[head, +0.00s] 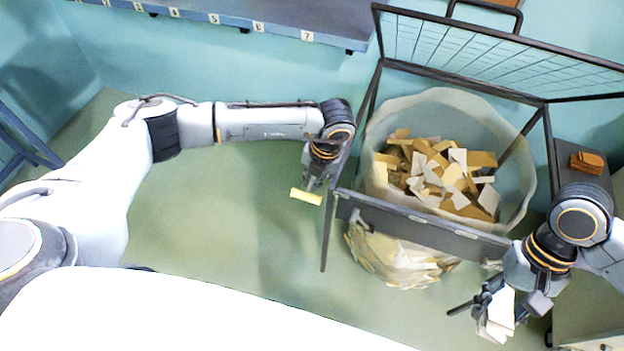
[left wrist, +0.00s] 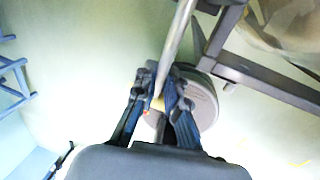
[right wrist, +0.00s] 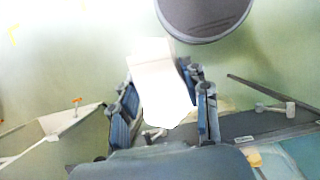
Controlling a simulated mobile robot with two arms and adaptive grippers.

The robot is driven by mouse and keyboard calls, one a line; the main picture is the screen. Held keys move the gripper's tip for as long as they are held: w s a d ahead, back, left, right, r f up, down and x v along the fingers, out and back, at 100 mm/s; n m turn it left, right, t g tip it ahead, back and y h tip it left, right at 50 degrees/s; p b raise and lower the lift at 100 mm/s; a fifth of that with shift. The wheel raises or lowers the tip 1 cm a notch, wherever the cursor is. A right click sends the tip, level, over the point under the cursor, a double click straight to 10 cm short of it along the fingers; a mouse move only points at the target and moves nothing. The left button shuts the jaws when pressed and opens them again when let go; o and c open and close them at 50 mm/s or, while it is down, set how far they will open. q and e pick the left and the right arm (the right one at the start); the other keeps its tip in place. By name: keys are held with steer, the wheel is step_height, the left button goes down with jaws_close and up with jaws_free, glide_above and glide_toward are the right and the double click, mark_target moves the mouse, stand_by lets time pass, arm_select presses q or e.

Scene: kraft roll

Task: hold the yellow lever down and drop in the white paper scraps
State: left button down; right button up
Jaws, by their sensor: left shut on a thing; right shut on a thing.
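The yellow lever (head: 306,196) sticks out at the left side of the bin frame (head: 430,222). My left gripper (head: 316,182) is shut on it; in the left wrist view the fingers (left wrist: 160,92) close around a bar with a yellowish part between them. The bin's mesh lid (head: 480,50) stands open at the back. A clear bag (head: 515,185) in the frame holds many tan, yellow and white scraps. My right gripper (head: 490,300) is shut on white paper scraps (head: 500,312), outside the bin at its front right. They also show in the right wrist view (right wrist: 158,85).
A dark stand with a brown item (head: 588,162) is right of the bin, close to my right arm. A numbered shelf (head: 260,18) runs along the back wall. The green floor left of the bin is clear.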

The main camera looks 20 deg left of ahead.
arm_select(q)
steer(key=shift+w+d+r, duration=0.15)
steer(key=shift+d+r, duration=0.05)
steer(key=shift+r, duration=0.6)
steer(key=shift+w+d+r, duration=0.1)
steer(key=shift+d+r, duration=0.05)
steer(key=shift+r, duration=0.75)
steer(key=shift+w, duration=0.1)
steer(key=c, duration=1.4)
jaws_free()
steer(key=shift+o, duration=0.3)
steer(key=shift+d, duration=0.1)
arm_select(e)
steer(key=shift+d, duration=0.25)
arm_select(q)
steer(key=shift+a, duration=0.2)
arm_select(e)
steer(key=shift+a, duration=0.1)
arm_select(q)
step_height(320, 180, up, 12)
glide_above(312, 178)
steer(key=d, duration=0.3)
steer(key=shift+d, duration=0.2)
